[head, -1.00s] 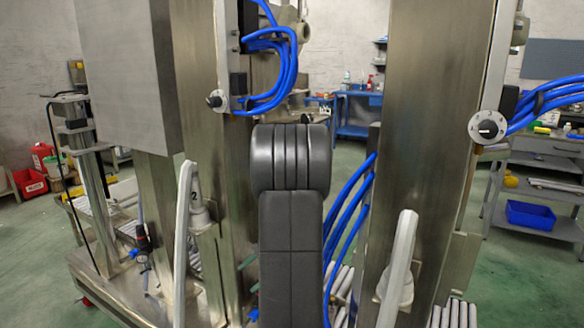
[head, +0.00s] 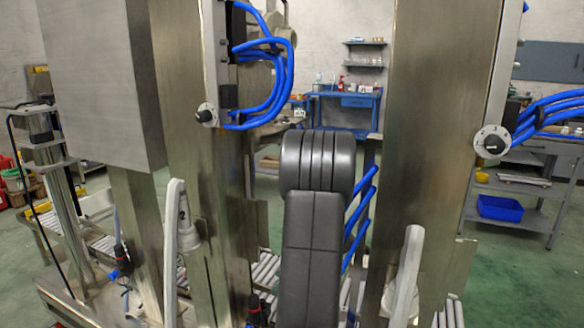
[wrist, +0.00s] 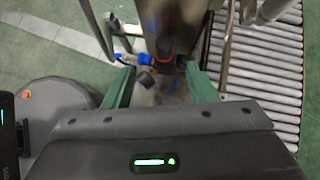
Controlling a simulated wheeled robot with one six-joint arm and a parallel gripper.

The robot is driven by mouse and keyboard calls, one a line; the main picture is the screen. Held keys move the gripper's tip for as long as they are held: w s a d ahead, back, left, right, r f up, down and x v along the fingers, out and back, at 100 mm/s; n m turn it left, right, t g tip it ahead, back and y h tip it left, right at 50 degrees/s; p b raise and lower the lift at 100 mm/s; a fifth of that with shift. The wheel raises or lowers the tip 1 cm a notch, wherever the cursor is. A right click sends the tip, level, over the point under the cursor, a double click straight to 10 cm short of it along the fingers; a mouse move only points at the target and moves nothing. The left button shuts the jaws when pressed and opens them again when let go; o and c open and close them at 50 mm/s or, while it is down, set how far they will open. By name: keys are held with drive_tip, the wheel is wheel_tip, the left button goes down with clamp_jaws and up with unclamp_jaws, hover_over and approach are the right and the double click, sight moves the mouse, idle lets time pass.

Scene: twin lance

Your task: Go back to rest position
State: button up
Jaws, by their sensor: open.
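My gripper (wrist: 160,86) shows in the wrist view as two green fingers spread wide apart, with nothing held between them. Beyond the gap is a steel machine part with a dark and red fitting (wrist: 165,52) and a blue fitting (wrist: 126,58). I cannot tell how far they are from the fingertips. In the head view my dark grey arm rises between two steel columns, the left column (head: 190,130) and the right column (head: 440,130). The gripper itself is hidden there.
Blue hoses (head: 270,75) hang by the left column, and more hoses (head: 550,112) stick out at the right. A roller conveyor (wrist: 262,65) runs along the right in the wrist view. A blue workbench (head: 345,108) stands far behind. Open green floor (head: 500,265) lies at the right.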

sight(256, 297)
drive_tip(key=shift+m, duration=0.7)
drive_tip(key=x, duration=0.3)
drive_tip(key=b+x, duration=0.1)
drive_tip(key=x, duration=0.3)
drive_tip(key=shift+w+d+f+b, duration=0.1)
drive_tip(key=shift+w+f+b, duration=0.15)
drive_tip(key=shift+f+b, duration=0.05)
